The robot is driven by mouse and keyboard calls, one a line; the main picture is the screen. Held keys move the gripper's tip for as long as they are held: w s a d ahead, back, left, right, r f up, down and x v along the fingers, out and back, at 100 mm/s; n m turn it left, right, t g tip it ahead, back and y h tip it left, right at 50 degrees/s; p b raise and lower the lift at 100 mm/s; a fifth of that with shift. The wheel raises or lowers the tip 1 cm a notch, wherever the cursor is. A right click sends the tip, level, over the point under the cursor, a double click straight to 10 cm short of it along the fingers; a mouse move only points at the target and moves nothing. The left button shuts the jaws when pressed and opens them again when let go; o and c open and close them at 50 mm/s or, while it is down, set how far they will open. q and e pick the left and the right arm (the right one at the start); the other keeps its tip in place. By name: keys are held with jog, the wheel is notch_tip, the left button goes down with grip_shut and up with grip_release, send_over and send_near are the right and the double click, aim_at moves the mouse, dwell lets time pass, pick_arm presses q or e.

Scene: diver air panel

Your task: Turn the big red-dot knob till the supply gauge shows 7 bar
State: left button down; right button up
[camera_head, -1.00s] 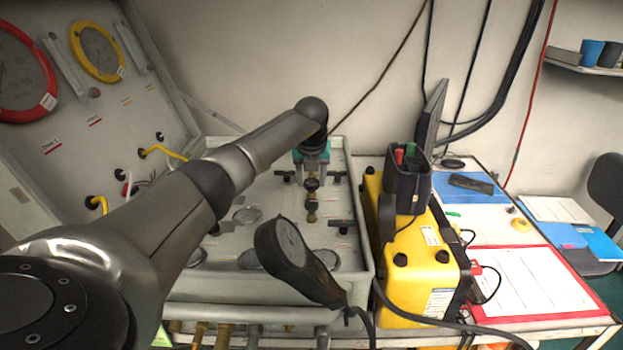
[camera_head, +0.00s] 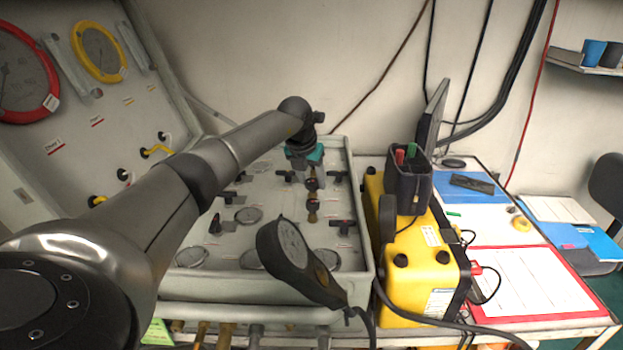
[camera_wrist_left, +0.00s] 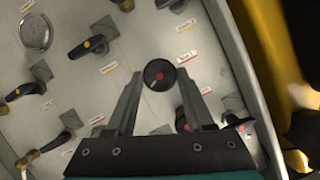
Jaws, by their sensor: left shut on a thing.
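The big black knob with a red dot (camera_wrist_left: 160,75) sits between the fingertips of my left gripper (camera_wrist_left: 158,84) in the left wrist view. The gripper is shut on it. In the head view my left gripper (camera_head: 312,178) reaches down to the back of the grey panel box (camera_head: 355,225), and its hold on the knob is hard to make out. Several small round gauges lie on the panel, such as one (camera_head: 248,215) beside the arm. I cannot tell which is the supply gauge, and no reading is legible. My right gripper is not in view.
Valve handles with orange dots (camera_wrist_left: 95,44) stand around the knob. A black round-faced device (camera_head: 290,243) rises in front of the panel. A yellow case (camera_head: 425,265) stands close on the right. Red-rimmed (camera_head: 22,75) and yellow-rimmed (camera_head: 98,50) gauges are on the left upright panel.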

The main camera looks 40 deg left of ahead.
pick_arm(q)
jog(key=shift+c, duration=1.4)
grip_release()
jog(key=shift+r, duration=0.15)
jog(key=v, duration=1.5)
jog(key=shift+d, duration=0.1)
